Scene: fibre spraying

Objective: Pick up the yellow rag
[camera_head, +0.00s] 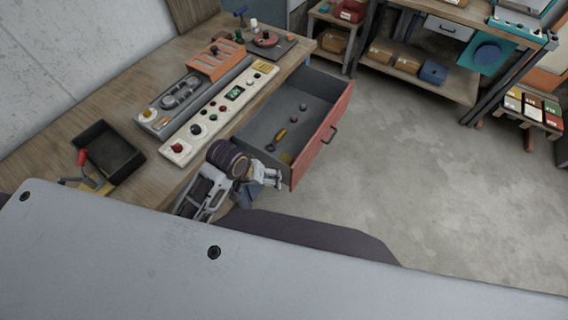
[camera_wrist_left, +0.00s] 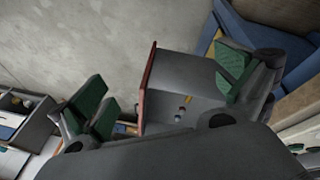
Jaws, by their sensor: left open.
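A small yellow patch (camera_head: 286,158), which may be the yellow rag, shows in the near corner of the open drawer (camera_head: 262,128). It is partly hidden behind my left gripper (camera_head: 270,179), and I cannot make out its shape. My left gripper is at the drawer's near end, apart from the patch as far as I can tell. In the left wrist view my left gripper (camera_wrist_left: 165,92) is open and empty, its green pads wide apart. The drawer (camera_wrist_left: 190,78) shows between and beyond them. No clear rag shows there. My right gripper is not in view.
The drawer has a red front (camera_head: 328,132) and holds a yellow-handled tool (camera_head: 280,135) and small round things. A control panel (camera_head: 222,108), an orange rack (camera_head: 215,60) and a black tray (camera_head: 108,150) stand on the workbench (camera_head: 70,120). The floor at right is clear.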

